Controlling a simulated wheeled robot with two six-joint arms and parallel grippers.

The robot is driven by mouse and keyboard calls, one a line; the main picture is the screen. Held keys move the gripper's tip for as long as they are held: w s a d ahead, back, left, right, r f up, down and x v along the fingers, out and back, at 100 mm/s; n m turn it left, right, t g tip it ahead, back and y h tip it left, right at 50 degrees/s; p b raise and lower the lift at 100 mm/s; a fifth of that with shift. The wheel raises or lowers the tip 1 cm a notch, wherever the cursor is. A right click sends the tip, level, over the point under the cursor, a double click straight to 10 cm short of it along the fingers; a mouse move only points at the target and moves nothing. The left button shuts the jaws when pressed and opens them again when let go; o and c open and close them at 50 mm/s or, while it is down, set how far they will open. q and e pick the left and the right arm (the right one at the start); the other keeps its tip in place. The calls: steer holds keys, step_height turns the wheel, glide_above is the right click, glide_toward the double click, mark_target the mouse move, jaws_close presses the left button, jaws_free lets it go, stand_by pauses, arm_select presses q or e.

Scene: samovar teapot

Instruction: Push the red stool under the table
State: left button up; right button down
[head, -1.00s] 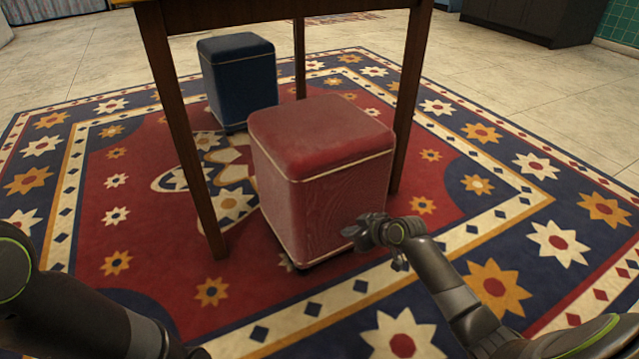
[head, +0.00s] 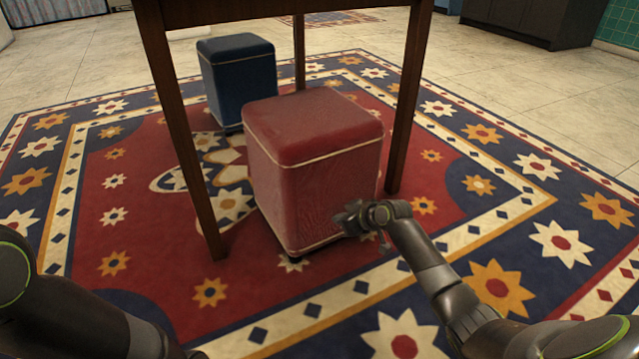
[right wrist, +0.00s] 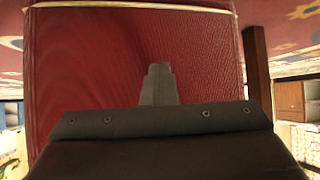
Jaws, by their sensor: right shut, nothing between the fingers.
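The red stool (head: 310,195) is a red box with a padded lid and a pale trim line. It stands upright on the rug, between the front legs of the wooden table (head: 290,10), with its rear part under the tabletop. My right gripper (head: 347,217) is shut and empty, at the lower right of the stool's near side; it looks to be against it. In the right wrist view the stool's red side (right wrist: 90,70) fills most of the picture in front of the shut fingers (right wrist: 158,75). My left arm shows at lower left, but its gripper is out of view.
A dark blue stool (head: 238,80) stands behind the red one, under the table. The table's left front leg (head: 185,140) and right front leg (head: 408,110) flank the red stool with small gaps. A patterned rug (head: 110,215) covers the floor; a dark cabinet (head: 525,18) stands far back.

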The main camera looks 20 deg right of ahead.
steer(key=shift+w, duration=0.15)
steer(key=shift+w+a+b, duration=0.15)
steer(key=shift+w+b, duration=0.7)
steer(key=shift+w, duration=0.6)
steer(key=shift+w+a+b, duration=0.15)
steer(key=shift+w+b, duration=0.7)
steer(key=shift+w, duration=0.65)
steer(key=w, duration=0.5)
steer(key=shift+w+a+b, duration=0.2)
steer(key=shift+w+b, duration=0.1)
steer(key=shift+w, duration=0.1)
